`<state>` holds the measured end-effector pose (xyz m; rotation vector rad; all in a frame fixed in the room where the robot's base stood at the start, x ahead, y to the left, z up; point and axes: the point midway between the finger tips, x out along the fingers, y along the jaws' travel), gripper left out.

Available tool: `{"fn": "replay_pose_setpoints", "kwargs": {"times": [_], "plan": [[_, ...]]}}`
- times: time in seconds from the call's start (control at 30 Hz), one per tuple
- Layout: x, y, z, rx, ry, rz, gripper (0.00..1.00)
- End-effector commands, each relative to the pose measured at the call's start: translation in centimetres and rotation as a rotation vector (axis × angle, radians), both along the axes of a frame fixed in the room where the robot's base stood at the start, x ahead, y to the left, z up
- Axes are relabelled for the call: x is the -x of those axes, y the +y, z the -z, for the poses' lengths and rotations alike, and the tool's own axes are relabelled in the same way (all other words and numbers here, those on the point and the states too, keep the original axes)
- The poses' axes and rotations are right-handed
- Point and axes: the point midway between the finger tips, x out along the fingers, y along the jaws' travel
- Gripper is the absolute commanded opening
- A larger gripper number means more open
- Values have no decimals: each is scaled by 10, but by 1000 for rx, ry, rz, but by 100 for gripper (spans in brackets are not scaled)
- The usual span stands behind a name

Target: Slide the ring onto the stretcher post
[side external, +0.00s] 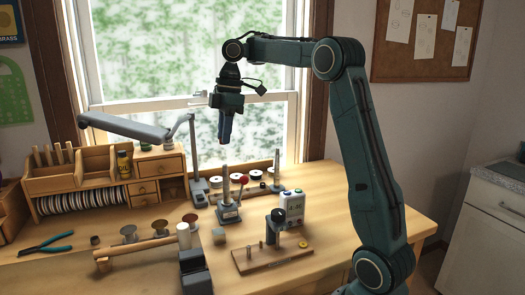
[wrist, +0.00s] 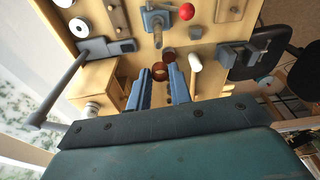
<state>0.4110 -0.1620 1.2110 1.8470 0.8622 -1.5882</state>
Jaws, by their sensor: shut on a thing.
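My gripper (side external: 225,141) hangs pointing down in front of the window, high above the bench. In the wrist view its two blue fingers (wrist: 159,76) are shut with a gap between them. Copper-brown round shapes show in that gap; I cannot tell whether one is the held ring or a disc on the bench beyond. In the side view the ring is too small to make out at the fingertips. The stretcher (side external: 229,212), with an upright grey post (side external: 225,181) and a red-knobbed lever, stands on the bench below, apart from the gripper. It also shows in the wrist view (wrist: 153,18).
A wooden organizer (side external: 75,182) and desk lamp (side external: 140,128) stand at the left. A white box (side external: 292,204) and a pegged board (side external: 273,256) are right of the stretcher. The bench's right end is mostly clear.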

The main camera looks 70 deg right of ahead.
Motion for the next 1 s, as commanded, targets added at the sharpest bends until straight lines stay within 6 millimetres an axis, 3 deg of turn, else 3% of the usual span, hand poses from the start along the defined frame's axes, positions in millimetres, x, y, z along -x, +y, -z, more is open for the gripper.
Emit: {"fn": "replay_pose_setpoints", "kwargs": {"times": [0.57, 1.0], "plan": [[0, 2, 17, -5, 0, 1, 0], [0, 0, 41, -1, 1, -1, 0]]}}
